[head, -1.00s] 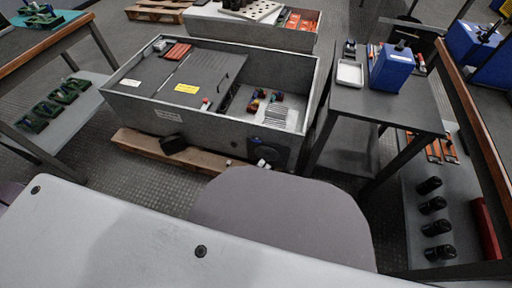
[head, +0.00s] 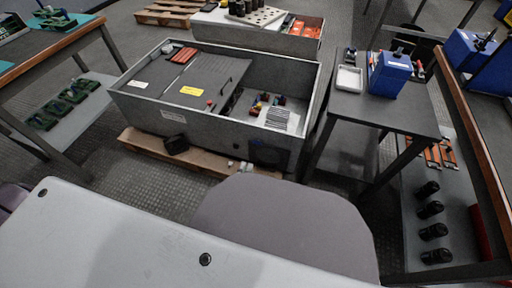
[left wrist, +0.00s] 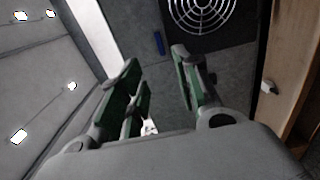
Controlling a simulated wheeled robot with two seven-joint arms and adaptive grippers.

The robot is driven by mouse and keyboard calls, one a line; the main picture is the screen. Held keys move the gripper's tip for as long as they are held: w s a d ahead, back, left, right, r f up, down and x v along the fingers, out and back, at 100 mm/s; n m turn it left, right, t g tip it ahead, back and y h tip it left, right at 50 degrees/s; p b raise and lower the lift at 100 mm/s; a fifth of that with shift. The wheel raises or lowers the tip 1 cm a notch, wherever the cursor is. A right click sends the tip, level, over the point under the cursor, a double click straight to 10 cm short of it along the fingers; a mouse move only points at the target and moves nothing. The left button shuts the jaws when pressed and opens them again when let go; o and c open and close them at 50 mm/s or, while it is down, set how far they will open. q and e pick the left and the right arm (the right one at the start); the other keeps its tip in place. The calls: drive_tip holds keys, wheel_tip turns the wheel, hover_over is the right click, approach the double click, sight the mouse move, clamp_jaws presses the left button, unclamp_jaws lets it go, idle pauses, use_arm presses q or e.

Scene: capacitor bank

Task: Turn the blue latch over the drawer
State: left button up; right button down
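The blue latch (left wrist: 160,43) is a small blue bar on the dark grey face of the cabinet in the left wrist view, left of a round fan grille (left wrist: 205,10). It stands roughly upright in that picture. My left gripper (left wrist: 160,75) is open, its two green-padded fingers spread apart. The latch shows beyond the gap between the fingertips, apart from them. A small white piece (left wrist: 150,127) shows low between the fingers. In the head view the grey cabinet (head: 150,112) stands on a pallet. I cannot make out the drawer's outline. My right gripper is not in view.
A dark table (head: 390,112) with a blue box (head: 389,74) and a white tray (head: 349,79) stands right of the cabinet. A wooden pallet (head: 205,160) lies under the cabinet. A bench stands at the left. Patterned floor (head: 140,180) is clear before the cabinet.

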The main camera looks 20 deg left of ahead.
sight(257, 143)
use_arm(q)
drive_tip(key=shift+w, duration=0.15)
